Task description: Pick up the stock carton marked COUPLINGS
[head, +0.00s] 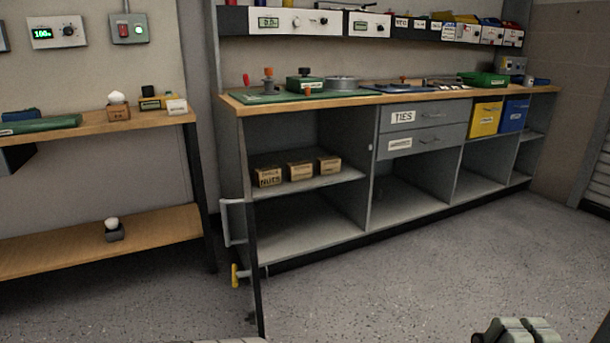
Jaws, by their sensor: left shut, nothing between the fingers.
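Three small brown cartons stand in a row on the upper shelf of the grey bench's left open bay. The left carton (267,177) has a label that seems to read NUTS. The labels on the middle carton (300,170) and the right carton (329,164) are too small to read, so I cannot tell which is marked COUPLINGS.
A door (251,260) with a pale handle and yellow latch stands open edge-on at the bay's left. The wooden benchtop (350,100) overhangs the shelf. A side table (100,128) stands left. The speckled floor (420,270) in front is clear.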

